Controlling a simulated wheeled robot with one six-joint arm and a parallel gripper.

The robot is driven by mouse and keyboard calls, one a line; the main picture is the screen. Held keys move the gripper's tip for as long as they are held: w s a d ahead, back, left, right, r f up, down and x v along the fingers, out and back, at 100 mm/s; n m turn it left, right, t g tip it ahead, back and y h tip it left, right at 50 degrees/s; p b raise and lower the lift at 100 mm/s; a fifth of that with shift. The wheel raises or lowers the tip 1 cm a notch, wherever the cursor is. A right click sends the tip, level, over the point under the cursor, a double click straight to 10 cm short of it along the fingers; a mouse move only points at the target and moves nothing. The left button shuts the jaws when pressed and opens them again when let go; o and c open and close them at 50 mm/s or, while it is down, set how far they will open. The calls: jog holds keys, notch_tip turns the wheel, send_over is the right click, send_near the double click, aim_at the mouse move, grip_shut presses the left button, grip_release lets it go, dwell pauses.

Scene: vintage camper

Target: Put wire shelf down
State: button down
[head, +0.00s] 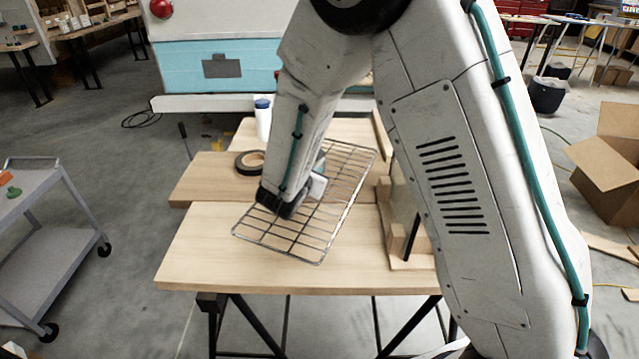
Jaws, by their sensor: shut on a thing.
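The wire shelf (335,219) is a silver metal grid, seen over the light wooden worktable (200,262). It lies at a slant, its near end to the lower left and its far end to the upper right. My gripper (310,190) is at the middle of the shelf and shut on it. My arm hides the fingertips and part of the grid. I cannot tell whether the shelf touches the tabletop or hangs just above it.
A roll of dark tape (243,163) and a white bottle with a blue lid (262,122) stand behind the shelf. A wooden frame (398,240) stands at the table's right. A grey cart (45,190) is at the left. The table's front left is clear.

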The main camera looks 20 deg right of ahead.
jog(key=shift+f, duration=2.25)
jog(key=shift+f, duration=0.1)
jog(key=c, duration=1.5)
grip_release()
